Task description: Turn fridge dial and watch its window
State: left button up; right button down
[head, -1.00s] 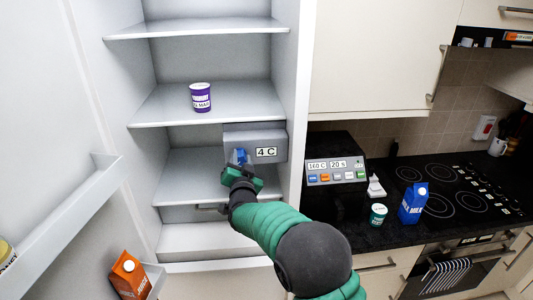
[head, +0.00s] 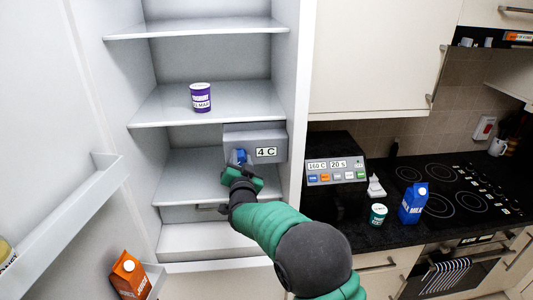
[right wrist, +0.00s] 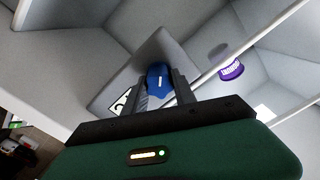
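The fridge's control box (head: 272,137) is a grey block under the middle shelf, at its right side. Its window (head: 266,152) reads "4 C". The blue dial (head: 240,156) is on the box's front, left of the window. My right gripper (head: 239,164) reaches up to the dial. In the right wrist view the blue dial (right wrist: 158,80) with a white mark lies between the two fingers (right wrist: 164,92), which stand close at its sides; whether they press on it I cannot tell. The window shows only partly there, beside the left finger. My left gripper is out of view.
A purple yoghurt tub (head: 200,97) stands on the shelf above. The open fridge door (head: 60,130) is at the left, with an orange carton (head: 129,275) in its bin. A counter with an appliance (head: 336,171), a green tub (head: 377,214) and a blue milk carton (head: 413,204) is at the right.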

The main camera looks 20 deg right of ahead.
jog(key=c, duration=1.3)
grip_release()
jog(key=shift+a+f, duration=0.1)
jog(key=shift+f, duration=0.25)
jog(key=shift+c, duration=0.2)
jog(key=shift+w, duration=0.15)
jog(key=shift+r+b+v, duration=0.2)
jog(key=shift+b+v, duration=0.9)
jog(key=shift+v, duration=1.65)
jog(key=shift+s, duration=0.35)
jog(key=shift+o, duration=0.3)
jog(key=shift+o, duration=1.3)
